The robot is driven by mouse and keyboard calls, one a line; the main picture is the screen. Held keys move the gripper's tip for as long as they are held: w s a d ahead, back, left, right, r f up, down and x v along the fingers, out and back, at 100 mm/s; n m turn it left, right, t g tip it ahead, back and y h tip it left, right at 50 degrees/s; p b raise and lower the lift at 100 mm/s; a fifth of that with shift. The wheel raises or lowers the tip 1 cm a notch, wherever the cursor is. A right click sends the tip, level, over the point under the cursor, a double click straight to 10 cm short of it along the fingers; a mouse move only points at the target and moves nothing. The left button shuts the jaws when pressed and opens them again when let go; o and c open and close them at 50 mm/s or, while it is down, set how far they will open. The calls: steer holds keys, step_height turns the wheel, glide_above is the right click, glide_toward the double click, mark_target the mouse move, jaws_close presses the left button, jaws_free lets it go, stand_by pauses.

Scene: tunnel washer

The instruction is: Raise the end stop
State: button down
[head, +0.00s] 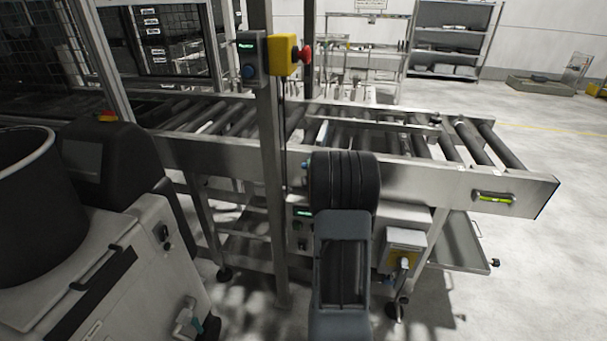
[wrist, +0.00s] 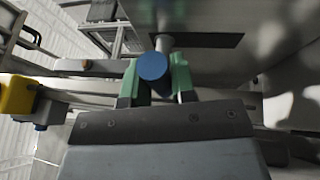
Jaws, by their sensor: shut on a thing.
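In the wrist view my gripper (wrist: 158,76) has its two green fingers on either side of a round blue knob (wrist: 153,66) and is shut on it. The knob sits on a short metal stem coming from a dark slot (wrist: 195,41) in a steel panel. In the head view my arm reaches to the near side rail of the roller conveyor (head: 430,180) and hides the gripper. A small blue bit (head: 305,164) shows just left of my arm. I cannot tell for certain which part is the end stop, or its height.
A steel post (head: 268,170) with a yellow box and red button (head: 290,55) stands left of my arm. A grey machine (head: 90,270) fills the left foreground. Open floor (head: 540,270) lies at the right.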

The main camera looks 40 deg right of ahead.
steer(key=shift+r, duration=0.55)
steer(key=c, duration=1.3)
jaws_free()
steer(key=shift+d, duration=0.1)
steer(key=o, duration=0.3)
steer(key=shift+f, duration=0.2)
steer(key=shift+s+f, duration=0.1)
steer(key=shift+s, duration=0.05)
steer(key=b+v, duration=0.2)
steer(key=v, duration=1.1)
steer(key=shift+s+a, duration=0.15)
steer(key=shift+a, duration=0.15)
